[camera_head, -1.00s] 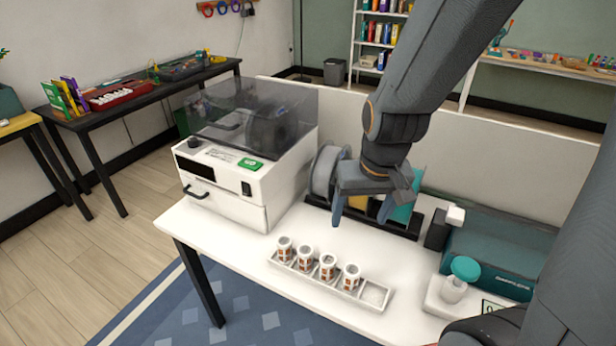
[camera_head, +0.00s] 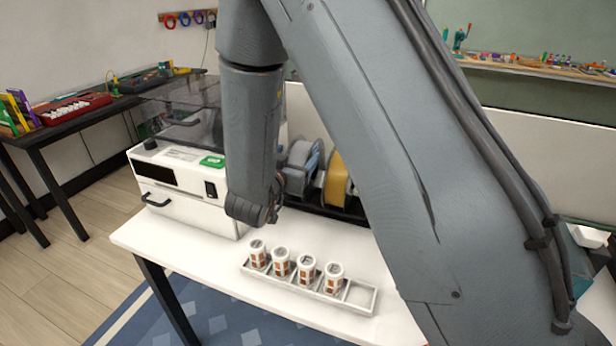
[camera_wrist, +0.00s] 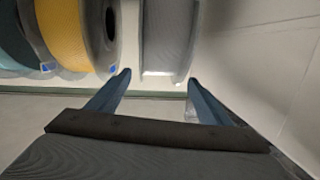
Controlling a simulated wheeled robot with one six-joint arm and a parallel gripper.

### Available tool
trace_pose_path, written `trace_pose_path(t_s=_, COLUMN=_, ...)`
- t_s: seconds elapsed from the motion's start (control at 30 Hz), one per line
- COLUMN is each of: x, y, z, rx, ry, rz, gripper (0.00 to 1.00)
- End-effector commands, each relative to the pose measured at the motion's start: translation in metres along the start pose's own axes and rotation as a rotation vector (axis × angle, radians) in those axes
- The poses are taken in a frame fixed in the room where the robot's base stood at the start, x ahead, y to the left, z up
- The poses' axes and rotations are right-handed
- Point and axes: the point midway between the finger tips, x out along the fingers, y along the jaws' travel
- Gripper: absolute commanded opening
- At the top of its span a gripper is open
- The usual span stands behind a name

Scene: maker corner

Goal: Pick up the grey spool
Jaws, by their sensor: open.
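The grey spool (camera_wrist: 167,38) shows at the top middle of the wrist view, ahead of my gripper (camera_wrist: 158,80). My gripper is open, with one fingertip near each side of the spool's lower end as pictured. I cannot tell whether either finger touches it. In the head view my arm hides most of the gripper and much of the spool's place on the rack.
A yellow spool (camera_wrist: 62,32) stands close left of the grey one, with a teal spool (camera_wrist: 12,45) beyond. In the head view, a white machine (camera_head: 180,195) stands left, and a white tray (camera_head: 361,297) with several labelled pots lies in front.

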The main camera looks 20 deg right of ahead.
Motion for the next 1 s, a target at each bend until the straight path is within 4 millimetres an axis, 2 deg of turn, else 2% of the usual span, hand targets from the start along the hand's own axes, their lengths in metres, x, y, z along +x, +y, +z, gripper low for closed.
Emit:
trace_pose_path(t_s=0.03, x=-0.003, y=-0.005, z=0.008, rx=-0.022, ry=0.039, rz=0.009, gripper=0.73)
trace_pose_path(t_s=0.27, x=-0.009, y=-0.008, z=0.004, rx=-0.072, ry=0.135, rz=0.052, gripper=0.73)
trace_pose_path(t_s=0.57, x=0.018, y=-0.006, z=-0.003, rx=-0.073, ry=0.14, rz=0.056, gripper=0.73)
trace_pose_path(t_s=0.83, x=0.055, y=-0.007, z=-0.009, rx=-0.073, ry=0.139, rz=0.056, gripper=0.73)
trace_pose_path(t_s=1.0, x=0.064, y=-0.008, z=-0.009, rx=-0.074, ry=0.138, rz=0.052, gripper=0.73)
